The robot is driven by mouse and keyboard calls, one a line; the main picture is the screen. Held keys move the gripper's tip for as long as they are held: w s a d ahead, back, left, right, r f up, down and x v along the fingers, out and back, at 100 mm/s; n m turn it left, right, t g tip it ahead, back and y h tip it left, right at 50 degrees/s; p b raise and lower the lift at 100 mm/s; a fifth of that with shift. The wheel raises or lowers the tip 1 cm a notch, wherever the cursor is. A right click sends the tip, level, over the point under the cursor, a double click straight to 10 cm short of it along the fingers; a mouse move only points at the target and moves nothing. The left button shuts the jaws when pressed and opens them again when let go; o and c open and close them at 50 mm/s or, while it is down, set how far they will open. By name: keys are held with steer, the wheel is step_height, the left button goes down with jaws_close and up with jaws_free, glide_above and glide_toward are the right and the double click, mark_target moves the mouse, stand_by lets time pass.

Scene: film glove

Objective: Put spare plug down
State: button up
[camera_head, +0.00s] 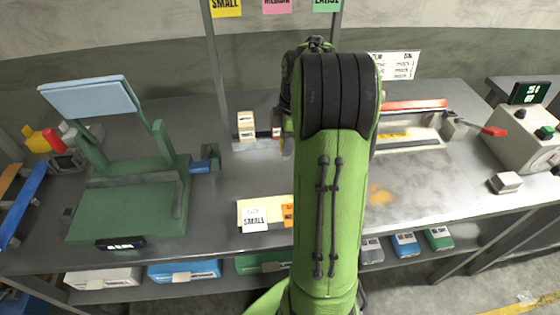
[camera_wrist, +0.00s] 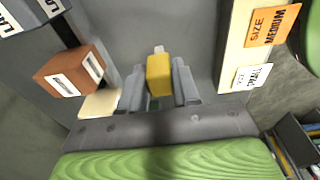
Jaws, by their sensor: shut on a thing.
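The spare plug, which I take to be the small yellow block with a pale tip (camera_wrist: 159,74), is between the two grey fingers of my gripper (camera_wrist: 158,88) in the wrist view. The fingers are shut on it. A grey surface shows beyond the plug; I cannot tell whether the plug touches it. In the head view my green arm covers the gripper and the plug.
In the wrist view a brown labelled block (camera_wrist: 74,72) and a cream block (camera_wrist: 99,104) lie left of the fingers. A board with an orange label (camera_wrist: 272,25) is at right. In the head view a green fixture (camera_head: 130,210) stands left on the grey bench (camera_head: 225,185); a control box (camera_head: 520,135) stands right.

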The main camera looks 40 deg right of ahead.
mark_target(285, 159)
step_height(285, 159, down, 6)
steer(key=shift+w+f+b, duration=0.1)
steer(key=shift+w+b, duration=0.05)
steer(key=shift+b, duration=0.5)
steer(key=shift+f, duration=0.15)
steer(key=o, duration=1.1)
steer(key=shift+c, duration=0.2)
